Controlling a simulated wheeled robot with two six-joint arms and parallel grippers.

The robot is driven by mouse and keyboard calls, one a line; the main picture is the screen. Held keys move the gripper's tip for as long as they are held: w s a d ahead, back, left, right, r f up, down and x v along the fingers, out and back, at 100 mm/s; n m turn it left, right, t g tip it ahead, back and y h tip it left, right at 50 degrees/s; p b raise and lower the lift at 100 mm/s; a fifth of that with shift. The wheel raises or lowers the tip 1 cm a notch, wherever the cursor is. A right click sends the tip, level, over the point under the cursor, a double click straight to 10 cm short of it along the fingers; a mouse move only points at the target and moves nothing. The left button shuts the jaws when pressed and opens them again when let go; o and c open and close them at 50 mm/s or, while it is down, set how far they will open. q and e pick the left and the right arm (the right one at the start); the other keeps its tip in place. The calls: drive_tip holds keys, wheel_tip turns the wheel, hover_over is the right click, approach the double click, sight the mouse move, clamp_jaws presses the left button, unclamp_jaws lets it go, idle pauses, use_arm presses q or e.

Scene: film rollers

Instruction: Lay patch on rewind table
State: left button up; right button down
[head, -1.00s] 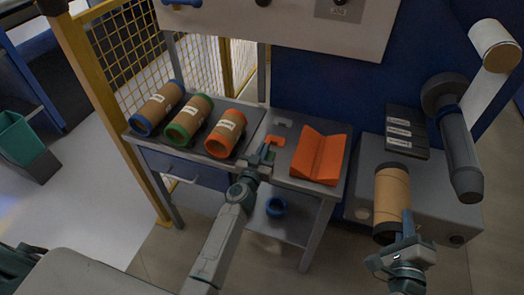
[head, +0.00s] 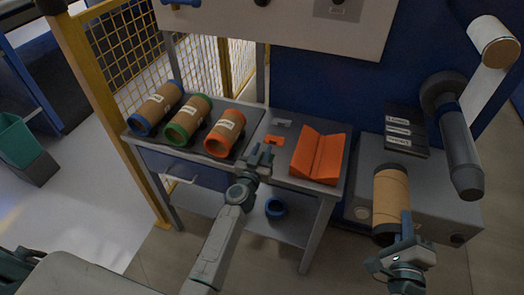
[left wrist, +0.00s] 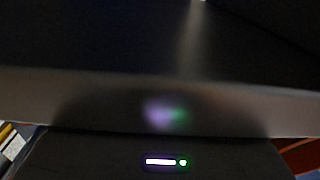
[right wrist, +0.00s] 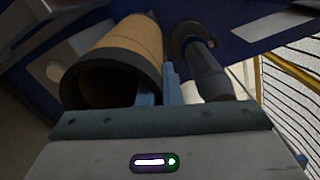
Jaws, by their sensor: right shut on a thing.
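A small flat orange piece (head: 274,141), perhaps the patch, lies on the grey table top (head: 255,176). My left gripper (head: 261,154) is just in front of it, low over the table; its fingers look parted and empty. My right gripper (head: 406,217) is shut on the near rim of a brown roll with black ends (head: 391,190). In the right wrist view the roll (right wrist: 117,50) has one finger inside its open end, as far as I can tell.
Rolls with blue (head: 157,107), green (head: 188,119) and orange (head: 225,132) ends lie at the table's left. An orange V-shaped cradle (head: 318,156) stands at its right. A grey flat piece (head: 282,122) lies behind. A blue ring (head: 276,208) sits on the lower shelf.

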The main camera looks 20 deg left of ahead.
use_arm(q)
drive_tip(key=shift+s+f, duration=0.2)
drive_tip(key=shift+f, duration=0.3)
drive_tip(key=shift+r+p, duration=0.5)
drive_tip(key=shift+p, duration=0.1)
drive_tip(key=shift+s, duration=0.2)
drive_tip(key=s, duration=1.1)
drive_tip(key=shift+s+a+r+b, duration=0.15)
drive_tip(key=shift+a+r+b, duration=0.05)
drive_tip(key=shift+b, duration=0.25)
